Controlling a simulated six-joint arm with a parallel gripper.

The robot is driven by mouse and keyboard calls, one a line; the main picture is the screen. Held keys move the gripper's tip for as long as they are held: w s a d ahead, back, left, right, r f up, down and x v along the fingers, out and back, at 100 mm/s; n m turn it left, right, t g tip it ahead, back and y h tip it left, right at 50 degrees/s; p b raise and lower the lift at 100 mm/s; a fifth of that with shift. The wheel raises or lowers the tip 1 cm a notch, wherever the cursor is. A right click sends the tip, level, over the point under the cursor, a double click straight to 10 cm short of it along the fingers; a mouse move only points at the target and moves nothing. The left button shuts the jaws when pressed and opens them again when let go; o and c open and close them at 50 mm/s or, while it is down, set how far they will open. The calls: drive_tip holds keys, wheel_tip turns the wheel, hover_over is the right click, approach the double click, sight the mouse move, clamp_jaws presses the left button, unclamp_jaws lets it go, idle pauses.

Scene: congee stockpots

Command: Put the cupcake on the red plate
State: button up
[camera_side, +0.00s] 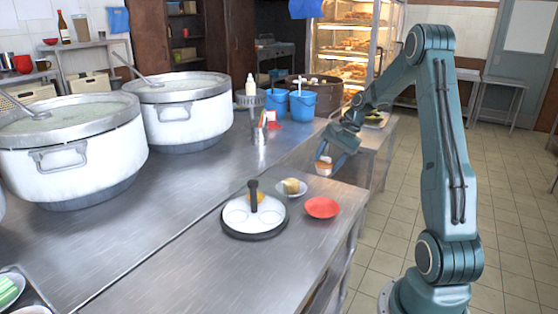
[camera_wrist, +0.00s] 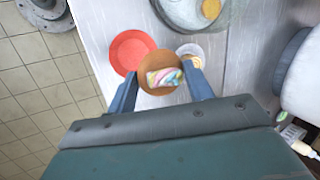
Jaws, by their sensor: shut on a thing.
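My gripper (camera_side: 325,163) is shut on the cupcake (camera_side: 324,166) and holds it above the counter's right edge. In the wrist view the cupcake (camera_wrist: 165,75) sits between the two fingers, a brown round form with pastel swirled topping. The red plate (camera_side: 321,207) lies on the counter, below the held cupcake in the side view, and looks empty. In the wrist view the red plate (camera_wrist: 129,51) is just up and left of the cupcake, which overlaps part of its rim. The cupcake is apart from the plate.
A small pale plate with a yellowish piece (camera_side: 291,187) lies beside the red plate. Large stockpots (camera_side: 185,110) and blue buckets (camera_side: 302,105) stand farther back.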

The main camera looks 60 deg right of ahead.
drive_tip(key=shift+s+d, duration=0.1)
drive_tip(key=shift+f, duration=0.2)
drive_tip(key=shift+f, duration=6.9)
drive_tip(key=shift+f, duration=0.45)
drive_tip(key=o, duration=1.1)
drive_tip(key=shift+c, duration=0.2)
drive_tip(key=c, duration=0.3)
drive_tip(key=shift+s+d+r, duration=0.1)
drive_tip(key=shift+s+r, duration=0.15)
drive_tip(key=shift+r, duration=0.3)
drive_tip(key=shift+s+r, duration=0.1)
drive_tip(key=shift+r, duration=0.25)
